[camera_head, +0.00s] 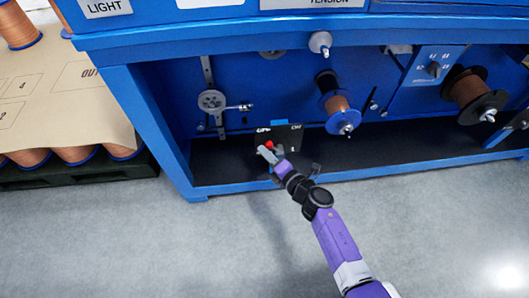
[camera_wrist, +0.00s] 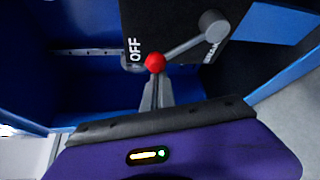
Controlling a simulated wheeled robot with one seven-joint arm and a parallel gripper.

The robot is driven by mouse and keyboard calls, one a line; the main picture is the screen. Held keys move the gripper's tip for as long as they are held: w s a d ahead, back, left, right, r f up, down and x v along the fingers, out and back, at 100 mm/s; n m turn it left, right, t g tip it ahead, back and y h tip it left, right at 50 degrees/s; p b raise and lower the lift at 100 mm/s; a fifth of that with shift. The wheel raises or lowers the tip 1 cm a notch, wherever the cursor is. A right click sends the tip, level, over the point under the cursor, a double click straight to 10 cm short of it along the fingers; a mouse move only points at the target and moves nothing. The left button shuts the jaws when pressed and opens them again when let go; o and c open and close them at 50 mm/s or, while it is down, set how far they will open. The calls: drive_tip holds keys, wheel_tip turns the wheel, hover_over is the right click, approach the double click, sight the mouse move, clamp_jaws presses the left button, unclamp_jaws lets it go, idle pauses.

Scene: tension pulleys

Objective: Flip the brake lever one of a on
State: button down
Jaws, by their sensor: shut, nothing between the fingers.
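The brake lever has a red ball knob (camera_wrist: 155,63) and a grey arm (camera_wrist: 187,46) that runs to a round pivot at the upper right in the wrist view. The knob sits beside the "OFF" mark on the black plate (camera_wrist: 176,15). In the head view the red knob (camera_head: 269,145) shows just by my gripper, in front of the black plate (camera_head: 288,137) marked "OFF" and "ON". My gripper (camera_wrist: 154,82) is shut, with its fingertips right at the knob and nothing between them. Whether they touch it I cannot tell.
The blue machine frame (camera_head: 173,130) surrounds the recess. Above the plate are a blue-flanged copper spool (camera_head: 338,105) and a grey pulley (camera_head: 211,101). A second spool (camera_head: 470,88) is at the right. The grey floor in front is clear.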

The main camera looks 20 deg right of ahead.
drive_tip(key=shift+d, duration=0.15)
drive_tip(key=shift+s+d+r+m+t+y+b, duration=0.15)
drive_tip(key=shift+d+r+m+t+b, duration=0.15)
drive_tip(key=shift+d+m+b, duration=0.2)
drive_tip(key=shift+s+d+r+m+t+y+b, duration=0.15)
drive_tip(key=shift+d+m+t+b, duration=0.2)
drive_tip(key=shift+m+b, duration=0.2)
drive_tip(key=s+d+m+t+h+b, duration=0.1)
drive_tip(key=s+d+m+t+b, duration=0.1)
drive_tip(key=d+m+t+b, duration=0.2)
drive_tip(key=shift+d+r+m+b, duration=0.25)
drive_tip(key=shift+d+m+b, duration=1.2)
drive_tip(key=shift+m, duration=0.7)
drive_tip(key=shift+s+d+f, duration=0.1)
drive_tip(key=shift+s, duration=0.05)
